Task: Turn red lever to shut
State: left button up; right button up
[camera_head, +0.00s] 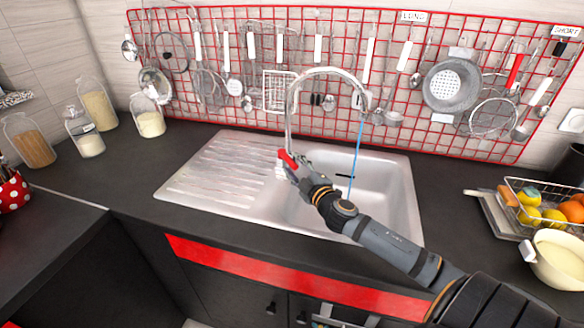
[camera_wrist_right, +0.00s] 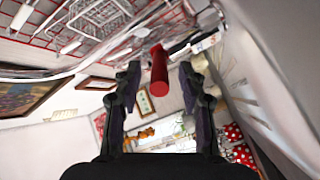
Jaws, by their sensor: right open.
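The red lever (camera_head: 287,158) is at the base of the chrome faucet (camera_head: 290,108), left of the sink basin. A thin blue stream of water (camera_head: 356,155) runs from the spout into the basin. My right gripper (camera_head: 292,168) is right at the lever and partly covers the faucet base. In the right wrist view, the red lever (camera_wrist_right: 159,72) shows between the two fingertips of my open right gripper (camera_wrist_right: 160,80), with a gap on each side. I cannot tell whether a finger touches it. My left gripper is not in view.
The steel sink (camera_head: 215,175) has a ribbed drainer at left. A red utensil grid (camera_head: 330,60) hangs behind it. Glass jars (camera_head: 97,108) stand at back left. A fruit basket (camera_head: 545,205) and a cream bowl (camera_head: 560,255) stand at right.

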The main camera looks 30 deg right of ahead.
jog(key=shift+w+r, duration=0.1)
jog(key=shift+w, duration=0.8)
grip_shut()
